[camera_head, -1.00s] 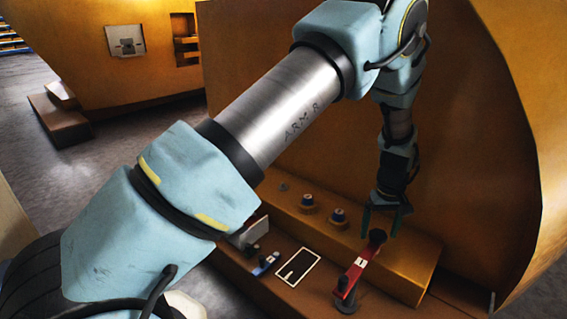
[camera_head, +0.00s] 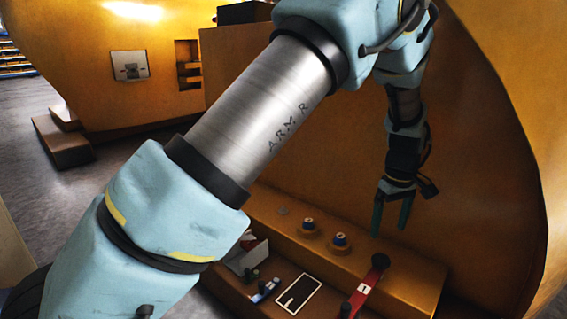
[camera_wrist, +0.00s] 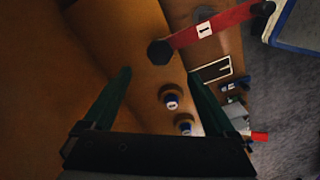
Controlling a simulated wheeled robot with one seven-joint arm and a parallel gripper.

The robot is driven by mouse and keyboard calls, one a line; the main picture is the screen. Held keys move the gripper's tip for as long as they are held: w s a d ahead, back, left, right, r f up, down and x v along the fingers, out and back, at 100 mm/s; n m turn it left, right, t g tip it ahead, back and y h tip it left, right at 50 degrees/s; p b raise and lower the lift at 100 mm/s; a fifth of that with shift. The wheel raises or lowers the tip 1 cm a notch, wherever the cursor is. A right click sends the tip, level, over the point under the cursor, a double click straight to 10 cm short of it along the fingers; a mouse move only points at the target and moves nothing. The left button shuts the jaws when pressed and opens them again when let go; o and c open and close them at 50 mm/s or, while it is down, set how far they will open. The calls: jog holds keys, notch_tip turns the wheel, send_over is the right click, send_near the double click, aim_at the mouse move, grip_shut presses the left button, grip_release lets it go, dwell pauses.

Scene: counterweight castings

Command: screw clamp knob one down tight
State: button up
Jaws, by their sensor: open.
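The red clamp bar (camera_head: 364,288) carries a white label "1" and lies across the ledge and the lower step. A black knob (camera_head: 380,261) sits at its far end, and another black knob (camera_head: 347,309) sits at its near end, partly cut off by the frame. My gripper (camera_head: 389,231) is open and empty, with green fingers pointing down above the far knob. In the wrist view the far knob (camera_wrist: 159,52) shows beyond the fingertips of my gripper (camera_wrist: 160,73), between them and apart from both. The near knob (camera_wrist: 263,8) is at the top right.
Two round fittings with blue-and-white tops (camera_head: 339,240) stand on the orange ledge (camera_head: 408,287). A black white-edged panel (camera_head: 298,294) and a small blue clamp (camera_head: 264,290) lie left of the red bar. A tall curved orange wall (camera_head: 480,170) rises close behind my gripper.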

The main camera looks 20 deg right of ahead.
jog(key=w+a+r+p, duration=0.2)
jog(key=w+a+r, duration=0.1)
jog(key=a, duration=0.5)
jog(key=w+a+r+p, duration=0.2)
jog(key=w+a+r, duration=0.2)
jog(key=a, duration=0.3)
jog(key=w+a+r+p, duration=0.2)
jog(key=w+a+r, duration=0.2)
jog(key=a, duration=0.4)
jog(key=shift+w+a+r+h, duration=0.2)
jog(key=shift+a+r+h, duration=0.15)
jog(key=shift+r, duration=0.4)
